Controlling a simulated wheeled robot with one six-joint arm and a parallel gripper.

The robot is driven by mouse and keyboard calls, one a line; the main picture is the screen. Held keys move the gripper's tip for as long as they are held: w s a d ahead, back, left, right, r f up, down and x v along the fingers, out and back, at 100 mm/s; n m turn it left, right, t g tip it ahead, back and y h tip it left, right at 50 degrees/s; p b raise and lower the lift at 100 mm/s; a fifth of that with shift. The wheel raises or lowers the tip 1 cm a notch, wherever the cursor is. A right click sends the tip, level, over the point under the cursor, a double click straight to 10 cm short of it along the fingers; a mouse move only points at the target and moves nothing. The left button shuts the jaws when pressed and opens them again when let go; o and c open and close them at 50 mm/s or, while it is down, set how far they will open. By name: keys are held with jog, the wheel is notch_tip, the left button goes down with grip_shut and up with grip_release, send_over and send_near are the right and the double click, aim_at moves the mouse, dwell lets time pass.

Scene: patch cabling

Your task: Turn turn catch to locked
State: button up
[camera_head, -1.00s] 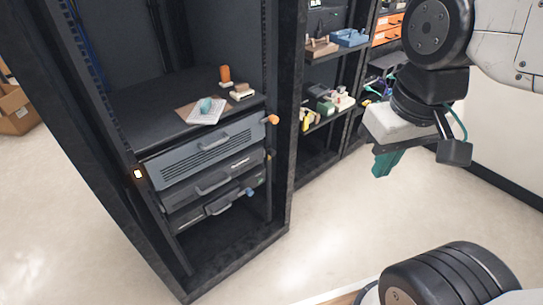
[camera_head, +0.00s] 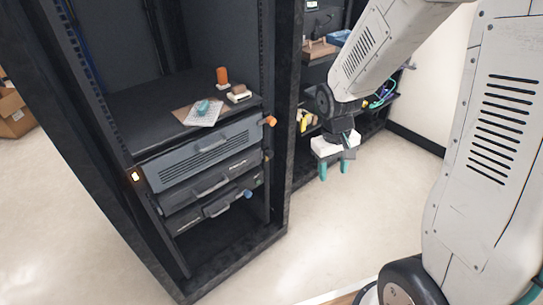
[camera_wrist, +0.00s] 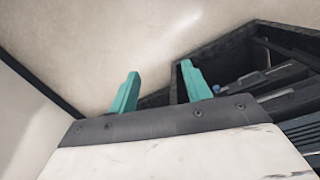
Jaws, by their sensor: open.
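A rack unit with a grey top drawer (camera_head: 203,150) has an orange knob (camera_head: 270,120) at its right edge. A blue knob (camera_head: 248,194) sits at the right of the lowest drawer (camera_head: 215,208). I cannot tell for sure which of these is the turn catch, nor how it is set. My gripper (camera_head: 334,170), with teal fingers, is open and empty, hanging in the air to the right of the rack and apart from both knobs. In the wrist view, the gripper (camera_wrist: 160,72) points towards the floor and the dark rack edge.
The black rack frame (camera_head: 280,150) stands between my gripper and the drawers. A small white card (camera_head: 203,113) and an orange-topped item (camera_head: 222,76) sit on the rack's shelf. Shelves with small items stand behind the gripper. The floor (camera_head: 330,230) in front is clear.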

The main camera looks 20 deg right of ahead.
jog(key=w+f+n+t, duration=0.1)
jog(key=w+f+t, duration=0.1)
jog(key=w+f, duration=0.45)
jog(key=w+f+n+t, duration=0.1)
jog(key=w+f, duration=0.2)
jog(key=f, duration=0.6)
jog(key=n+t+y, duration=0.3)
jog(key=t+y, duration=0.2)
jog(key=t, duration=0.6)
send_near(271, 155)
jog(key=w, duration=0.2)
jog(key=x, duration=0.7)
jog(key=shift+w+a+f, duration=0.1)
jog(key=shift+a+f, duration=0.25)
jog(key=shift+f, duration=0.05)
jog(key=c, duration=1)
